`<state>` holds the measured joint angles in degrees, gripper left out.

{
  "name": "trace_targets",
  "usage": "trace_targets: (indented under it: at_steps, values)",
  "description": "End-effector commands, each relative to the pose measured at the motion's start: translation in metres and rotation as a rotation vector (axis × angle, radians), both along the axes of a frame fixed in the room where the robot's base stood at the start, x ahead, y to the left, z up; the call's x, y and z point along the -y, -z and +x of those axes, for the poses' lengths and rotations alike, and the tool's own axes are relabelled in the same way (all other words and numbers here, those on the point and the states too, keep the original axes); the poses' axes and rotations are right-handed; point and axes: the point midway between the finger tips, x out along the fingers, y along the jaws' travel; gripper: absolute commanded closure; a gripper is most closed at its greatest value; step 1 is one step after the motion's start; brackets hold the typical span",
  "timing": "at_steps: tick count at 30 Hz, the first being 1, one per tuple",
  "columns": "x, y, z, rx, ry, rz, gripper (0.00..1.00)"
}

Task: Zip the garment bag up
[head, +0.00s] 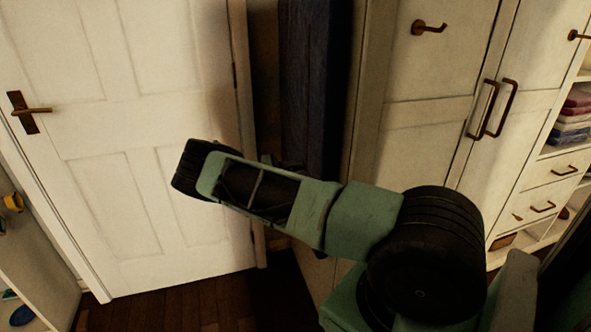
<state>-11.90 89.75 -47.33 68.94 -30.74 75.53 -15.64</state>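A tall dark navy hanging shape, which looks like the garment bag (318,70), stands in the narrow gap between the white door and the wardrobe. Its top runs out of the picture and my arm hides part of its lower end. Its zip and slider cannot be made out. My green and black arm crosses in front of it from the lower right to the left. My gripper cannot be made out; small dark parts show just behind the arm near the bag, but I cannot tell what they are.
A closed white door (130,120) with a dark handle (28,112) fills the left. A cream wardrobe (440,70) with a hook (428,27) stands right of the bag. Shelves with folded clothes (572,118) are at far right. Some dark wooden floor (190,300) is clear.

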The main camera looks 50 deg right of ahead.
Motion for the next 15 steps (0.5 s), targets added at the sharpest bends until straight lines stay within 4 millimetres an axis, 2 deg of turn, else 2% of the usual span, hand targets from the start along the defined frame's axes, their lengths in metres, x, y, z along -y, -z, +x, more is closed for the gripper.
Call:
trace_targets:
  at_steps: [5, 8, 11, 15]
  values:
    - [0.000, -0.006, 0.000, 0.002, 0.001, -0.001, 1.00]
    - [0.000, -0.018, 0.000, 0.003, 0.002, -0.001, 1.00]
    - [-0.001, -0.038, 0.000, 0.004, 0.002, -0.001, 1.00]
    - [-0.001, -0.079, 0.000, 0.005, 0.002, -0.002, 1.00]
